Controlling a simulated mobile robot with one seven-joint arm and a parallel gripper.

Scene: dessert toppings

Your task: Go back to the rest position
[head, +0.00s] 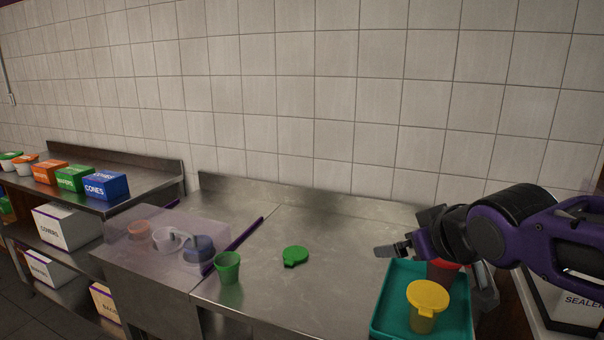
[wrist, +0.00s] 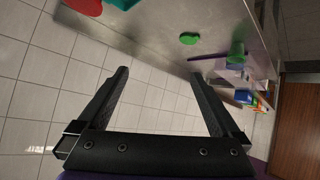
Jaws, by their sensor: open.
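My gripper (head: 392,250) is above the right part of the steel counter (head: 310,225), beside the teal tray, its fingers pointing left. In the wrist view my gripper (wrist: 158,82) is open, with nothing between its fingers. A green cup (head: 228,268) stands open at the counter's front edge, left of a green lid (head: 295,256) that lies flat. The green lid (wrist: 190,39) and the green cup (wrist: 236,54) also show in the wrist view, beyond the fingers.
A teal tray (head: 378,325) holds a yellow lidded cup (head: 426,305) and a red lidded cup (head: 441,272), partly hidden by my arm. A clear cover (head: 150,225) over several cups stands at left. Boxes (head: 106,186) line the far-left shelf.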

